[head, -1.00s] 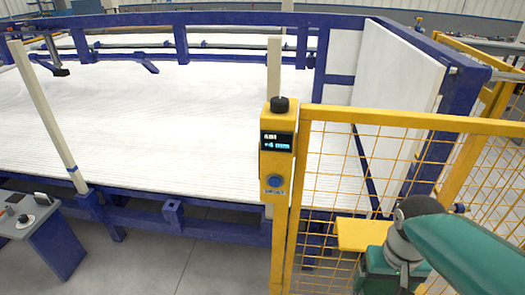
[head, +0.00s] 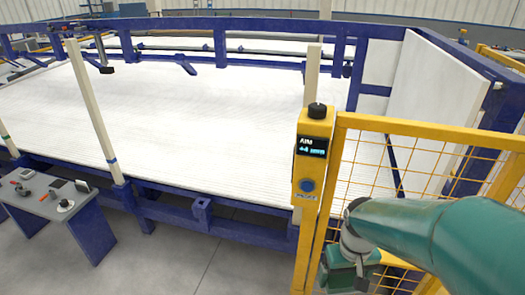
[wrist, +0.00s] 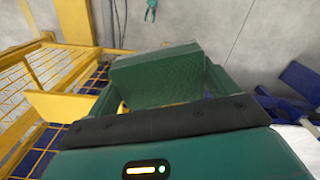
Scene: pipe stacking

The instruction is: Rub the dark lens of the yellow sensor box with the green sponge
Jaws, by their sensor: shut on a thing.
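The yellow sensor box (head: 313,150) stands upright on the yellow post, with a black knob on top and a small lit display reading about +4 mm. Below the display is a round dark-blue disc (head: 307,186), which may be the lens. My gripper (head: 343,278) is low and to the right of the post in the head view, below the box and apart from it. In the wrist view, my gripper (wrist: 158,90) is shut on a green block, the sponge (wrist: 155,72). The sensor box is not recognisable in the wrist view.
A yellow mesh fence (head: 400,160) runs right from the post, behind my arm. A yellow plate (wrist: 65,103) is left of my gripper in the wrist view. A blue-framed white bed (head: 200,120) lies behind. A grey table (head: 50,200) with small items is far left.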

